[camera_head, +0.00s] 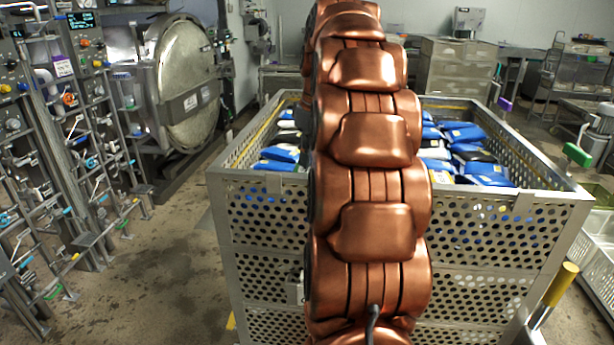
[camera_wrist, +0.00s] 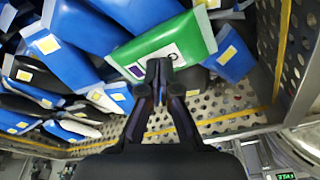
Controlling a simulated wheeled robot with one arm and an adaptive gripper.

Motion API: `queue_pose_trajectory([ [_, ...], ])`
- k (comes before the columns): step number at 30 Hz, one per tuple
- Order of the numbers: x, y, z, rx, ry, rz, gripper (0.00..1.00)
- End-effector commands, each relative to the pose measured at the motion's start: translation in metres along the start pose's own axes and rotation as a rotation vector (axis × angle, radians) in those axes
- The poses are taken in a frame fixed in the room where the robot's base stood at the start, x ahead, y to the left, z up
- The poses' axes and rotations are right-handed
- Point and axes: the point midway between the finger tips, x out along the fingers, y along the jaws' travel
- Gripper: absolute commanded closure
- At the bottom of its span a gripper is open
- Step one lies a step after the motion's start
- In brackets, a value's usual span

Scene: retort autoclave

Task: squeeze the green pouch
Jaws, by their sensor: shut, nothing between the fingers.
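The green pouch (camera_wrist: 182,38) lies near the top middle of the wrist view, among blue pouches, with a white end and a small label. My gripper (camera_wrist: 158,68) is shut and empty. Its fingertips overlap the lower edge of the green pouch in the picture; I cannot tell whether they touch it. In the head view my copper-coloured arm hides the middle of the basket, and neither the green pouch nor my gripper shows there.
A perforated metal basket (camera_head: 262,215) holds several blue pouches (camera_head: 466,134), with white and black ones among them. Its wall (camera_wrist: 290,60) is close to the right of the green pouch. A round autoclave door (camera_head: 188,85) stands back left. Floor (camera_head: 165,270) is clear left of the basket.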

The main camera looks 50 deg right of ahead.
Motion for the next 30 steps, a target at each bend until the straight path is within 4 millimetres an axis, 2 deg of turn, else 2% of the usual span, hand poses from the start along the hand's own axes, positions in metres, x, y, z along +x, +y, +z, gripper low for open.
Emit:
queue_pose_trajectory([
  [30, 0.0090, -0.0007, 0.0022, 0.000, -0.005, -0.006, 1.00],
])
